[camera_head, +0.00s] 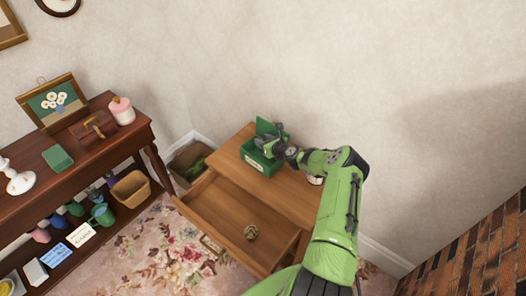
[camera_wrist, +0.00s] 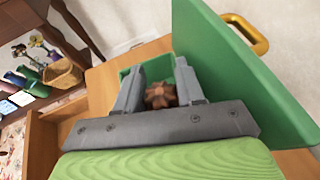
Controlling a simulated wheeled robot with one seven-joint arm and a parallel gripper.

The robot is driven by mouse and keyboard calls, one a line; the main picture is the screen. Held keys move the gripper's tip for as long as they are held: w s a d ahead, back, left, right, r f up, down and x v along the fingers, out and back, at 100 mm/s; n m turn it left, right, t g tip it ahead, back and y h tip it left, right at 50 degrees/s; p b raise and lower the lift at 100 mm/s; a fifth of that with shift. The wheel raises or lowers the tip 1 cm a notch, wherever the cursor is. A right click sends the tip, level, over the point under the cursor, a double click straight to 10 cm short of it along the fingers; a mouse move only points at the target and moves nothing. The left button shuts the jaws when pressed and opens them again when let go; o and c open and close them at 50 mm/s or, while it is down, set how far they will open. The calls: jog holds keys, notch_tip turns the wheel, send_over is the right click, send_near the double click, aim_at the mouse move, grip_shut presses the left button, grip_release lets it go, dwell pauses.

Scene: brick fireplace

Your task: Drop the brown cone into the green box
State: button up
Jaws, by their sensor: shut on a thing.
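The green box (camera_head: 252,159) stands on the wooden cabinet top with its lid (camera_head: 268,129) raised at the back. In the wrist view the box (camera_wrist: 128,74) lies beyond my fingers and the open lid (camera_wrist: 235,65) rises on the right. My gripper (camera_head: 266,143) is at the box's opening. In the wrist view my gripper (camera_wrist: 160,92) is shut on the brown cone (camera_wrist: 160,95), which sits between the two fingers, over the box opening. In the head view the cone is hidden by the gripper and box.
The cabinet (camera_head: 293,196) has its drawer (camera_head: 228,210) pulled out, with a small tan ball-like thing (camera_head: 251,232) inside. A dark wooden shelf table (camera_head: 85,150) with several items stands left. A crate (camera_head: 190,163) is on the floor. A brick surface (camera_head: 470,255) is at lower right.

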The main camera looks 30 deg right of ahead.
jog(key=shift+f, duration=0.75)
jog(key=shift+r, duration=0.1)
jog(key=o, duration=1.1)
jog(key=p+v, duration=0.3)
jog(key=v, duration=1.2)
jog(key=shift+s+r, duration=0.1)
jog(key=shift+s, duration=0.3)
